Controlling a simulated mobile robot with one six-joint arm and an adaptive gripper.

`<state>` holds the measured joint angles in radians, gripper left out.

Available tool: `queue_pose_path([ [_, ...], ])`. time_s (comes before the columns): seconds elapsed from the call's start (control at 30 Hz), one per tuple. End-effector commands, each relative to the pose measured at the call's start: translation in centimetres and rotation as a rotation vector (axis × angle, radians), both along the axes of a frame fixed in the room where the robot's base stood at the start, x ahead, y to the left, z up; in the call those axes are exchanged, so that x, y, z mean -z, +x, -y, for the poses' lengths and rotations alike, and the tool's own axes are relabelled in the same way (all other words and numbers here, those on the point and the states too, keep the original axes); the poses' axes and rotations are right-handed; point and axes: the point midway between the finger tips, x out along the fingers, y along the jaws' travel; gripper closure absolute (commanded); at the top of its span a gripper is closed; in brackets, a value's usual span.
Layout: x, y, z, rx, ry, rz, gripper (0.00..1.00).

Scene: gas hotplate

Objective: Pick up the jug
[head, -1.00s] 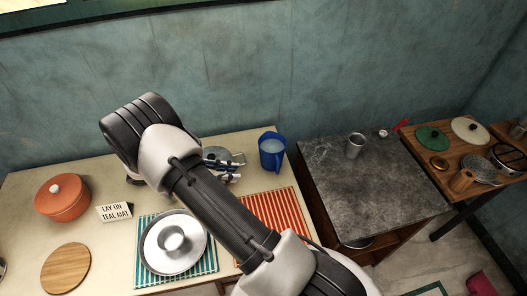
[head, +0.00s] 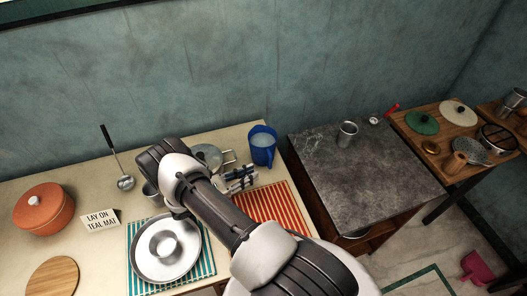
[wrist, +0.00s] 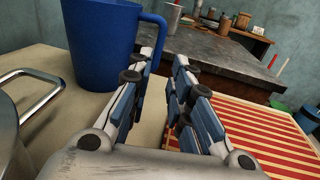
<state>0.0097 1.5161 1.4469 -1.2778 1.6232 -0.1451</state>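The blue jug (head: 263,150) stands upright at the back right of the pale counter, with whitish contents showing at its mouth. In the wrist view the jug (wrist: 100,45) is large at the upper left, its handle turned to the right. My gripper (head: 243,179) is low over the counter, just in front of the jug. In the wrist view my gripper (wrist: 165,72) is open and empty, with a gap between its fingers. The left finger is close to the jug's handle and overlaps it in the view; I cannot tell if they touch.
A metal pot (head: 207,156) stands left of the jug. A red striped mat (head: 270,208) lies to the front right. A steel pan (head: 166,250) sits on the teal mat (head: 209,262). A dark stone-topped cabinet (head: 350,190) with a metal cup (head: 347,133) adjoins on the right.

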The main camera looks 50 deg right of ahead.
Motion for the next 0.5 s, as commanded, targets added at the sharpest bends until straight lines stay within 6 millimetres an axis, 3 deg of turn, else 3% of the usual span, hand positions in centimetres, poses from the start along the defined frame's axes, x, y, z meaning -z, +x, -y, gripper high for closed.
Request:
queue_pose_path([
  [0.13, 0.1, -0.9, 2.6, 0.003, 0.000, 0.000, 0.81],
  [0.5, -0.4, -1.8, 5.9, 0.005, 0.001, 0.000, 0.81],
])
